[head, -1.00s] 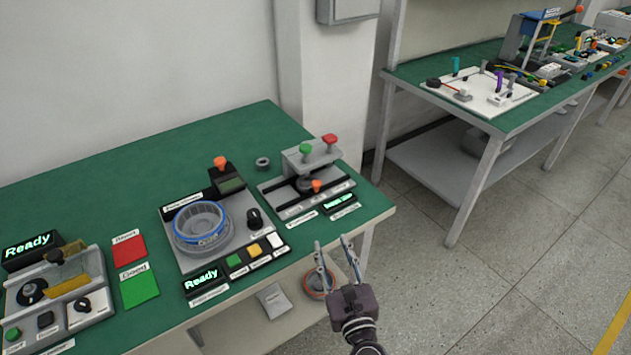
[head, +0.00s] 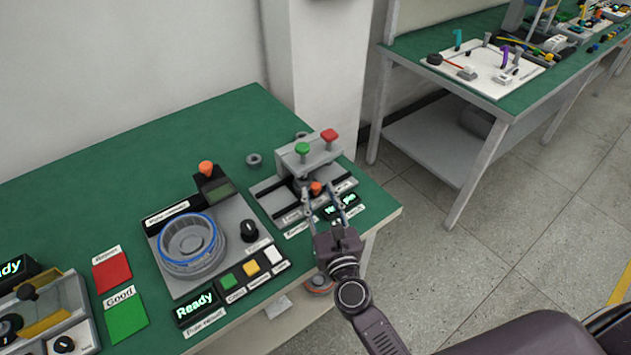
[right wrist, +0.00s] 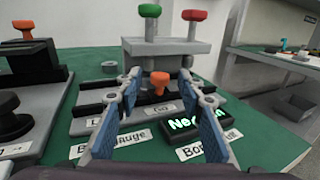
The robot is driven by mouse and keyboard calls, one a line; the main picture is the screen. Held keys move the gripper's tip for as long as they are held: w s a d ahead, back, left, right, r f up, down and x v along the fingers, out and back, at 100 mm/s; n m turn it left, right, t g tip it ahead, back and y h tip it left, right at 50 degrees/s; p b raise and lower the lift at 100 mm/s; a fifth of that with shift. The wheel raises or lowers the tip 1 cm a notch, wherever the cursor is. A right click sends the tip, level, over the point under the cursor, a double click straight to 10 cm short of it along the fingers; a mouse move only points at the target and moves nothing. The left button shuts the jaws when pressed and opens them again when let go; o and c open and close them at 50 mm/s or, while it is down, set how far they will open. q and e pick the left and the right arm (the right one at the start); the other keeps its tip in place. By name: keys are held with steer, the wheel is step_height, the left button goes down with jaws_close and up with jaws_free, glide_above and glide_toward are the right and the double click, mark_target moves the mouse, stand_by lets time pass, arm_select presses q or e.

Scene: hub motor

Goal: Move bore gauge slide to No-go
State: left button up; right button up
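The bore gauge (head: 305,168) stands at the right end of the green bench, a grey block with a green knob (head: 302,149) and a red knob (head: 330,136) on top. Its orange slide knob (head: 315,188) sits low at the front on a dark rail; it also shows in the right wrist view (right wrist: 159,82), just behind a label. A small lit display (right wrist: 193,122) is partly hidden by a finger. My right gripper (head: 320,190) is open, its fingers (right wrist: 160,85) on either side of the orange knob, with visible gaps. My left gripper is not in view.
A pole-count station with a blue-ringed stator (head: 188,238) and a black knob (head: 249,229) stands left of the gauge. A small grey ring (head: 254,160) lies behind. Another bench (head: 480,80) stands at the right, across a floor gap.

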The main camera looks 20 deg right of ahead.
mark_target(317, 190)
steer(key=w, duration=0.3)
steer(key=shift+d+f, duration=0.1)
steer(key=shift+w, duration=0.4)
steer(key=c, duration=0.7)
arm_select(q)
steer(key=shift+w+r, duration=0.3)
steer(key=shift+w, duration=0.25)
arm_select(e)
jaws_close()
